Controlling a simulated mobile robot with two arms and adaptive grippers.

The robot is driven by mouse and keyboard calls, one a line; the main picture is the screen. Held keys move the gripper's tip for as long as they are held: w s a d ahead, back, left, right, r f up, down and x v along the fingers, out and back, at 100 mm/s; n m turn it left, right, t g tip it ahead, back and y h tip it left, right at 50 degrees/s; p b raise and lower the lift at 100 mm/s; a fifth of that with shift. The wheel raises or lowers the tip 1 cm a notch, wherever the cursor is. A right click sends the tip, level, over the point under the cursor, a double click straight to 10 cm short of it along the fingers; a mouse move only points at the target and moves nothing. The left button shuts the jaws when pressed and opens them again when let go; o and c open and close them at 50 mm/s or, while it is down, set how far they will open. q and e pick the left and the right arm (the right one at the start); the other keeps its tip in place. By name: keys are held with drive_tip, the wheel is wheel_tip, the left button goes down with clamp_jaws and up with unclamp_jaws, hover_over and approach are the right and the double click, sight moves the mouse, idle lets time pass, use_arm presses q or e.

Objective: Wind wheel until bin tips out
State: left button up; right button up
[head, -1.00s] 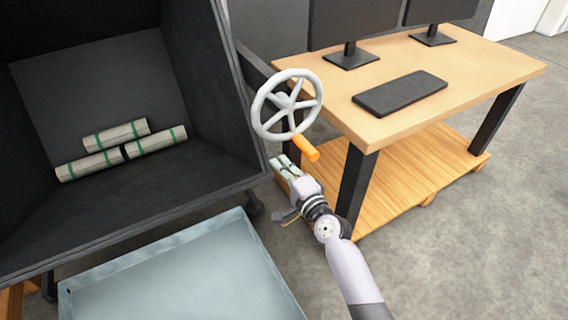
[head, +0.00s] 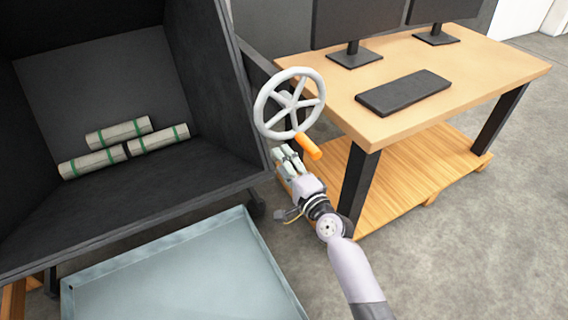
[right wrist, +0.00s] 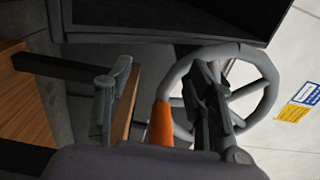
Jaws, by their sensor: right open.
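The light grey spoked wheel (head: 264,121) stands upright between the dark bin and the desk, with an orange handle (head: 309,147) at its lower right. The large dark bin (head: 215,165) is at the left, its open side towards me, with three pale rolls with green bands (head: 158,139) inside. My right gripper (head: 284,153) is open and empty, just left of and below the handle. In the right wrist view the orange handle (right wrist: 162,125) appears between its spread fingers (right wrist: 165,95), with the wheel (right wrist: 268,85) behind. Contact cannot be told. My left gripper is out of view.
A pale blue-grey tray (head: 180,270) lies below the bin's front edge. A wooden desk (head: 470,72) with dark legs, two monitors and a black keyboard (head: 403,93) stands close right of the wheel, a slatted wooden platform beneath. Floor at right is clear.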

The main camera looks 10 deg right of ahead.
idle(0.4)
drive_tip(key=p+v, duration=0.1)
drive_tip(key=v, duration=1.1)
